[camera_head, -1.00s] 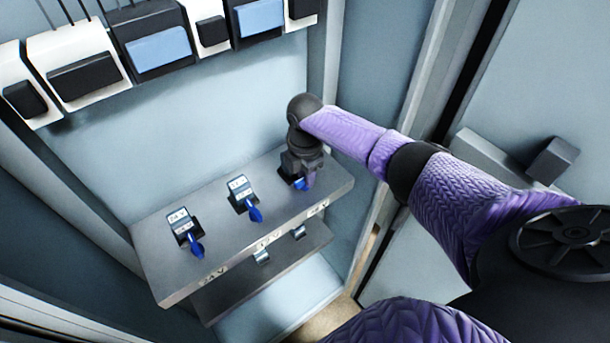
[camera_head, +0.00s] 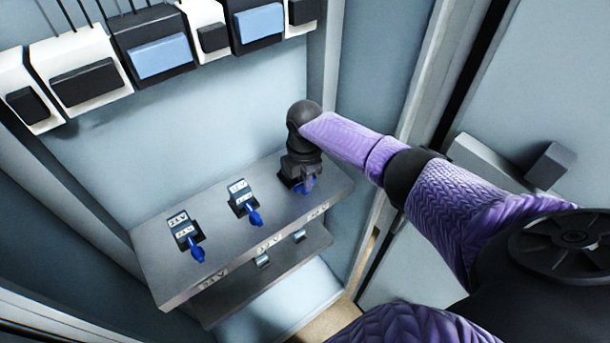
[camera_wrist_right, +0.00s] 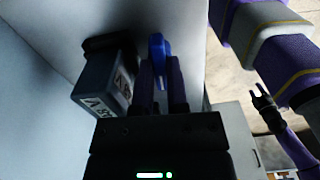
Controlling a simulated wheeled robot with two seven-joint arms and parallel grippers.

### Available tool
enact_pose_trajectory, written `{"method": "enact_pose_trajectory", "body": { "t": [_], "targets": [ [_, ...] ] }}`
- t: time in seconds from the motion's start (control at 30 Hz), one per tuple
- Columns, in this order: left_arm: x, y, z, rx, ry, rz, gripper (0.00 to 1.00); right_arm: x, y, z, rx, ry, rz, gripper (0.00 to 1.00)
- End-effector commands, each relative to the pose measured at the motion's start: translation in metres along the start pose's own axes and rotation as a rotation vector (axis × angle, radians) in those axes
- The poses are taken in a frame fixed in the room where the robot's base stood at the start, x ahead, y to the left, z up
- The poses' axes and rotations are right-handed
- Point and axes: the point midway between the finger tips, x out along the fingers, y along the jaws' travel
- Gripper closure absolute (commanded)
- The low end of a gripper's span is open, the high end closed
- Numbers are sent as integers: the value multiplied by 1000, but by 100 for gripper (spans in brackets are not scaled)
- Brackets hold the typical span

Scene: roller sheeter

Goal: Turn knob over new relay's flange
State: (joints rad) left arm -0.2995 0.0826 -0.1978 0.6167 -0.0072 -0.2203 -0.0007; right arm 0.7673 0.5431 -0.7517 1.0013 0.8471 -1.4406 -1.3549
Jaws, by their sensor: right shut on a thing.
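Three dark relays with white labels sit in a row on a grey shelf (camera_head: 222,255), each with a blue knob. The left relay (camera_head: 182,230) and its knob (camera_head: 197,252), and the middle relay (camera_head: 240,195) and its knob (camera_head: 253,217), stand free. My right gripper (camera_head: 303,181) is at the right-hand position and mostly hides the relay there. In the right wrist view, the fingers (camera_wrist_right: 162,80) are shut on the blue knob (camera_wrist_right: 158,48), beside the labelled relay (camera_wrist_right: 106,84). A small dark pronged shape (camera_wrist_right: 264,98) there may be my left gripper; its jaws are unclear.
Black and white modules (camera_head: 85,72) with blue or black blocks line the wall above. A lower ledge (camera_head: 262,272) with small metal clips is under the shelf. The cabinet's side frame (camera_head: 400,130) stands close to my right arm.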

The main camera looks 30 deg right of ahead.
Motion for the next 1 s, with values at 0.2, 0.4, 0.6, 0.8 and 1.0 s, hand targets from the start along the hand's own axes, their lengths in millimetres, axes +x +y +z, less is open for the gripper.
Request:
{"method": "enact_pose_trajectory", "body": {
  "t": [0.2,0.4,0.6,0.8,1.0],
  "targets": [
    [-13,1,-2,-3,2,3,41,-3,0,0,162,1,-1,100],
    [-23,1,-4,-4,5,3,41,-3,0,0,353,1,0,100],
    [-31,1,-5,-5,8,4,41,-3,0,0,544,2,1,100],
    [-38,1,-6,-6,9,4,41,-3,0,0,733,2,0,100],
    [-44,1,-7,-6,10,4,41,-2,1,0,923,2,1,100]
  ]
}}
